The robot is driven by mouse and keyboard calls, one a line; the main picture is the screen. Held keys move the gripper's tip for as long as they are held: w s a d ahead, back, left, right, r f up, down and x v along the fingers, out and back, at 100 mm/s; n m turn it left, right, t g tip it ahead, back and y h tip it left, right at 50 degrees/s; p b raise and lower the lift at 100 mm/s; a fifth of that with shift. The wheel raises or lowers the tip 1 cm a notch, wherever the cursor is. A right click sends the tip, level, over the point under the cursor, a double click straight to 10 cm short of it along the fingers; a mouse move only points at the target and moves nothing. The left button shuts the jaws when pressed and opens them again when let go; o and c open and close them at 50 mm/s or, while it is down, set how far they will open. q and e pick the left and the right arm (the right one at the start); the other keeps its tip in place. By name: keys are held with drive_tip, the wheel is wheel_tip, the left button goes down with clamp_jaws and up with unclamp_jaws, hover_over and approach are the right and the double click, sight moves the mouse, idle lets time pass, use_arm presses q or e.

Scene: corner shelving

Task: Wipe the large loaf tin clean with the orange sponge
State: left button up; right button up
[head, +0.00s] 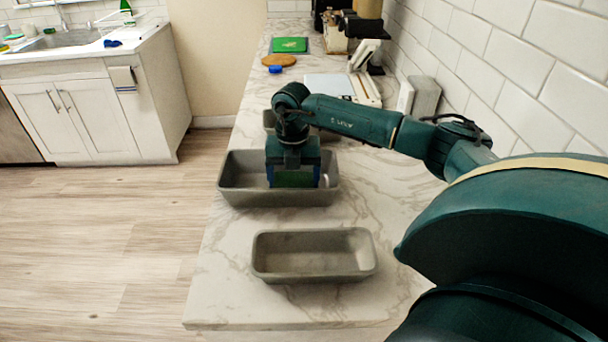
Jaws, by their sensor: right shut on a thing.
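The large loaf tin (232,190) is grey and stands upright on the marble counter, in the middle of the head view. My right gripper (293,178) points down into the tin, towards its right half. It is shut on the sponge (292,180), of which only a dark green face shows between the fingers; no orange is visible. The tin's front wall hides the sponge's lower edge, so I cannot tell if it touches the tin's floor. My left gripper is not in view.
A smaller grey loaf tin (313,239) stands in front, near the counter's near end. Another grey tin (268,120) is partly hidden behind my gripper. A blue round object (275,69), wooden board (279,60) and green board (290,45) lie farther back. A tiled wall (470,55) bounds the right.

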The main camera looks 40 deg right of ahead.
drive_tip(key=shift+w+a, duration=0.9)
drive_tip(key=shift+a, duration=0.25)
drive_tip(key=shift+w+a, duration=0.85)
drive_tip(key=shift+a, duration=0.25)
wheel_tip(320, 180, up, 6)
drive_tip(key=p, duration=0.4)
drive_tip(key=shift+p, duration=0.3)
drive_tip(key=shift+r, duration=2.5)
